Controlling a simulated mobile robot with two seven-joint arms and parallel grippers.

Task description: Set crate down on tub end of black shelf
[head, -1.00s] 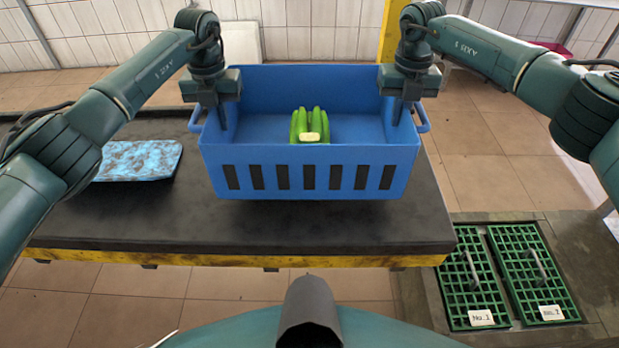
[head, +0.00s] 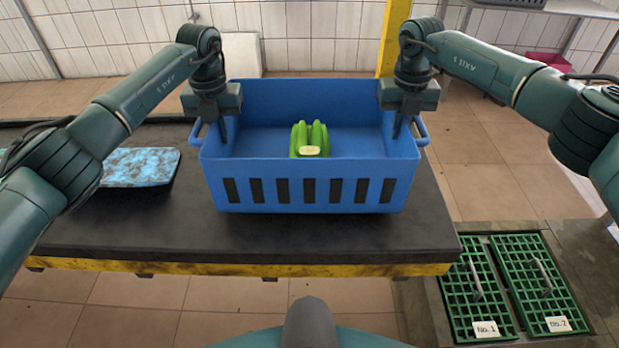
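A blue crate (head: 312,186) with dark slots along its front holds a small bunch of green bananas (head: 310,137). It is level over the right part of the black shelf (head: 130,232), with its base at or just above the surface; I cannot tell whether it touches. My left gripper (head: 222,128) is at the crate's left end wall, with a finger showing inside. My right gripper (head: 398,126) is at the right end wall in the same way. Both seem shut on the end walls; their outer fingers are hidden. No clear tub is visible.
A mottled light-blue slab or tray (head: 140,167) lies on the shelf left of the crate. The shelf's yellow front edge (head: 200,267) is clear. Green floor grates (head: 515,285) lie at lower right. A yellow post (head: 394,38) stands behind.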

